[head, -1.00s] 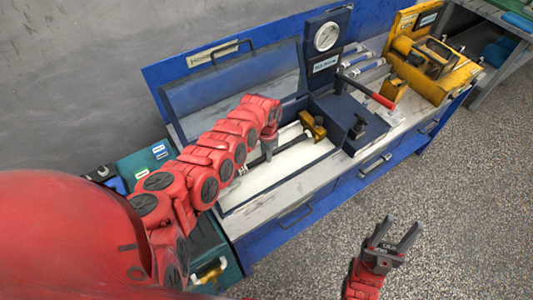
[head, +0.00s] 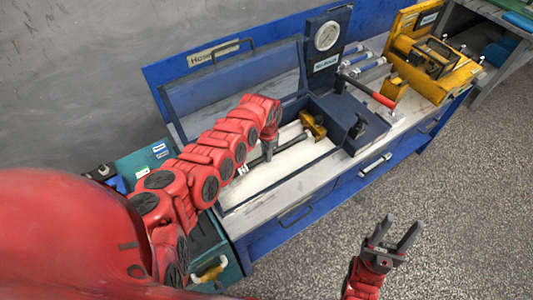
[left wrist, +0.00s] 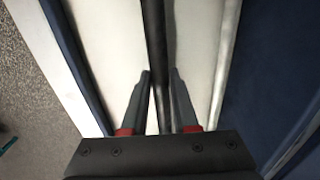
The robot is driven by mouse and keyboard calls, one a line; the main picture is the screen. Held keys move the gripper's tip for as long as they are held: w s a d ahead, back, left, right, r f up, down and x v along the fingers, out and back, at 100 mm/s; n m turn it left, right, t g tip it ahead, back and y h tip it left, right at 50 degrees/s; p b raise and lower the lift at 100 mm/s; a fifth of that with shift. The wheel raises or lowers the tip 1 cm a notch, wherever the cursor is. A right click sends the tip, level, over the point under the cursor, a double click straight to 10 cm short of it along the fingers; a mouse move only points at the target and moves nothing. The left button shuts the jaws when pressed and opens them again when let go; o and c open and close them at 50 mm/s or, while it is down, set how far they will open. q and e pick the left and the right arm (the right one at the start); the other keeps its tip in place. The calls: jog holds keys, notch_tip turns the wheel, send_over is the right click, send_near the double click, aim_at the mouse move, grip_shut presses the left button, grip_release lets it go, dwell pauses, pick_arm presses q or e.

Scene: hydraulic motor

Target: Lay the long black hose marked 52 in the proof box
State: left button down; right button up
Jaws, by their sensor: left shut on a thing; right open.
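The long black hose (head: 289,143) lies along the white floor of the blue proof box (head: 233,222), below the raised lid. It also runs up the middle of the left wrist view (left wrist: 153,30). Its far end is near a brass block (head: 313,124) in the box; I cannot tell whether they touch. A white tag shows near its left end, and the number cannot be read. My left gripper (left wrist: 160,73) points down into the box, shut on the hose; in the head view its tips (head: 267,157) are at the hose. My right gripper (head: 394,232) is open and empty over the floor.
A gauge panel (head: 326,38) and a red-handled lever (head: 372,92) stand right of the box. A yellow machine (head: 428,62) is farther right on the bench. A teal case (head: 143,164) sits to the left. The floor right of the bench is clear.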

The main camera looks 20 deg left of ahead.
pick_arm(q)
jog(key=shift+f+b, duration=0.4)
jog(key=shift+f, duration=0.1)
jog(key=c, duration=0.6)
grip_release()
notch_tip(320, 180, up, 6)
jog(key=shift+r, duration=0.1)
notch_tip(320, 180, up, 11)
jog(key=b, duration=0.3)
jog(key=shift+s+d+b, duration=0.15)
jog(key=shift+s+b, duration=0.05)
jog(key=shift+b, duration=0.1)
